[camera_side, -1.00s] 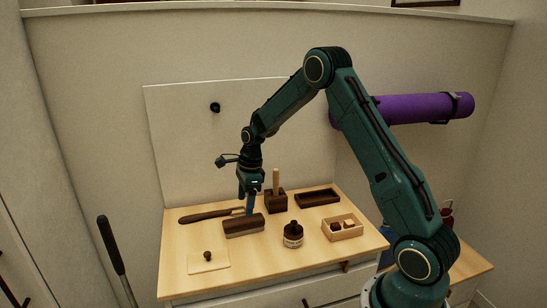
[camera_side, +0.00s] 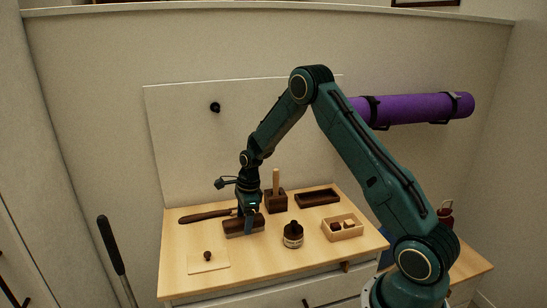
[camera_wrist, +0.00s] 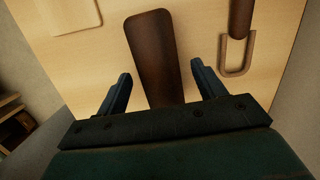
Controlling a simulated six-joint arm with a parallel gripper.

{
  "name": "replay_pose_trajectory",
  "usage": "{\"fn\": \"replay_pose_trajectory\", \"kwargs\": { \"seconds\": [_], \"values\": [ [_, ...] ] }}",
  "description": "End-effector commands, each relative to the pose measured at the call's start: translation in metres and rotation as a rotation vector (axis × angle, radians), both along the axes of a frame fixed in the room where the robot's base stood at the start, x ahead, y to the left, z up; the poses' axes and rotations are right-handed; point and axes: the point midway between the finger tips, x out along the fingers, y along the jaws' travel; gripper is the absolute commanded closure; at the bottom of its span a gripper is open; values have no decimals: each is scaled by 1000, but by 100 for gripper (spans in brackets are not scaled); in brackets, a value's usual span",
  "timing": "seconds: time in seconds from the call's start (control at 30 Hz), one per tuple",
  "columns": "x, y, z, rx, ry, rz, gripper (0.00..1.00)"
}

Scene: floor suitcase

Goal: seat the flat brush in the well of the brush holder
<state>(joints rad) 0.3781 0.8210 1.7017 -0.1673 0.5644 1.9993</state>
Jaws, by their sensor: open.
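The flat brush (camera_side: 232,227) is a dark brown block with a paler lower side, lying on the wooden top. In the wrist view its long dark back (camera_wrist: 150,45) runs between my fingers. My gripper (camera_side: 248,225) is open and lowered at the brush, with one finger on each side in the wrist view (camera_wrist: 161,72). It partly covers the brush in the side view, and I cannot tell whether the fingers touch it. A dark, shallow rectangular tray with a recess, which looks like the brush holder (camera_side: 318,198), sits at the back right and appears empty.
A long-handled tool (camera_side: 203,216) lies behind the brush; its U-shaped end (camera_wrist: 235,70) is near my right finger. A dark block with an upright stick (camera_side: 276,201), a dark bottle (camera_side: 293,236), a pale divided box (camera_side: 342,229) and a knobbed pale plate (camera_side: 208,263) stand around.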

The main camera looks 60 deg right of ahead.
Motion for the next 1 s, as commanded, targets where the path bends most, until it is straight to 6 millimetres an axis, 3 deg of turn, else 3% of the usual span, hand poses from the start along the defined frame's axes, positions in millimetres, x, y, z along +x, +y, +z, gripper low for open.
{"fn": "replay_pose_trajectory", "kwargs": {
  "seconds": [0.57,0.83,1.0],
  "values": [
    [1,0,-4,-1,-1,0,31],
    [1,0,-4,-1,-1,0,82],
    [1,0,-4,-1,-1,0,82]
  ]
}}
